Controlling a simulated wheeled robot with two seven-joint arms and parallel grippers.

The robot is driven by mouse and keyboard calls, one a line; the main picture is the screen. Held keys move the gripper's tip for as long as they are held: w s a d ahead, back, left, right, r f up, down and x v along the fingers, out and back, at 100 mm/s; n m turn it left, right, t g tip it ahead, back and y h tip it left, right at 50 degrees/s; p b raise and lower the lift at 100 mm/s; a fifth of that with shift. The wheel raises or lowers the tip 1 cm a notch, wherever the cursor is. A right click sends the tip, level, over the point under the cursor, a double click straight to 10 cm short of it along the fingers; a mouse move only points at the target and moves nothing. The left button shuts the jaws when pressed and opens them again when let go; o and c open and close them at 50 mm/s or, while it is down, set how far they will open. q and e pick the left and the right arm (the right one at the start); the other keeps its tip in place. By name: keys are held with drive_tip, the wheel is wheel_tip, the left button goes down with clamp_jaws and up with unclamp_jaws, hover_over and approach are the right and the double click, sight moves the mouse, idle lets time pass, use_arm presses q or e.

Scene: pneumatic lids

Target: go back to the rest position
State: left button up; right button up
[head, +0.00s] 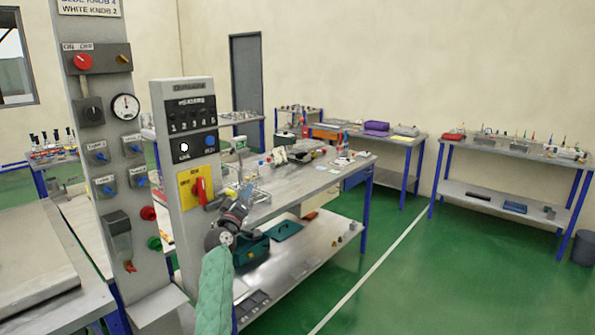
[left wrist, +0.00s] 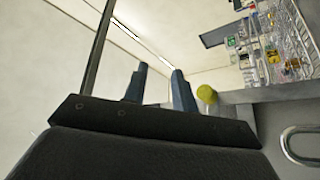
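My left arm rises from the bottom of the head view in a green sleeve. Its dark left gripper (head: 243,192) is just right of the red handle (head: 199,191) on a yellow plate. I cannot tell its distance from the handle. In the left wrist view the two fingers of the left gripper (left wrist: 158,82) stand apart with nothing between them. My right gripper is in neither view.
A grey control panel (head: 190,140) with knobs and a taller grey panel (head: 98,160) with a gauge stand close on the left. A workbench (head: 310,180) with tools is behind the gripper. Green floor (head: 430,270) lies clear at right. A yellow-green round thing (left wrist: 206,94) is near the fingers.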

use_arm(q)
drive_tip(key=s+d+f+m+g, duration=0.15)
drive_tip(key=f+g, duration=0.25)
drive_tip(key=f, duration=0.9)
drive_tip(key=s+d+f+m+g, duration=0.1)
drive_tip(key=d+f+m+g, duration=0.15)
drive_tip(key=f, duration=1.05)
drive_tip(key=s+a+f+m+g+y, duration=0.1)
drive_tip(key=s+f+g, duration=0.1)
drive_tip(key=s+f, duration=0.5)
drive_tip(key=s+a+f+m+g+y, duration=0.1)
drive_tip(key=s+f+g, duration=0.1)
drive_tip(key=f, duration=1)
drive_tip(key=s+a+f+m+g+y, duration=0.1)
drive_tip(key=s+f+g, duration=0.1)
drive_tip(key=s+f, duration=0.5)
drive_tip(key=s+a+f+m+g+y, duration=0.1)
drive_tip(key=s+f+g, duration=0.2)
drive_tip(key=s+f, duration=1.3)
drive_tip(key=s+a+f+m+g+y, duration=0.1)
drive_tip(key=s+a+f+g, duration=0.1)
drive_tip(key=s+f, duration=1.4)
drive_tip(key=s+f+g, duration=0.2)
drive_tip(key=s, duration=1.7)
drive_tip(key=shift+a+f, duration=0.25)
drive_tip(key=shift+a, duration=0.2)
